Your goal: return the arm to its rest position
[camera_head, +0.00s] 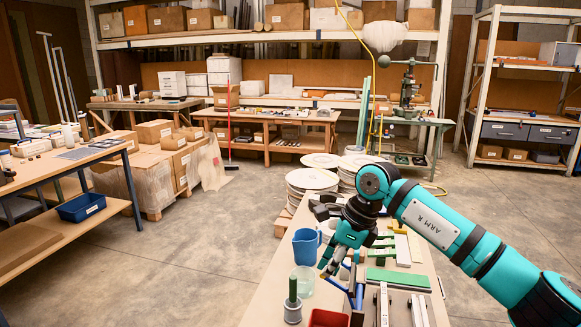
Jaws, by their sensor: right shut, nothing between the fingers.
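My right arm (440,222) is teal and black, marked "ARM R". It comes in from the lower right and reaches over the near workbench (268,295). My right gripper (328,268) points down above the bench, beside a blue jug (306,246). It is shut and empty. Whether its fingertips touch anything on the bench is hard to tell. My left gripper is out of view.
The bench holds a clear beaker (304,281), a green-handled tool (293,290), a red bin (328,318) and a green block (398,279). Round discs (312,179) are stacked behind. Open floor (220,240) lies left; a green press (408,85) stands at the back.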

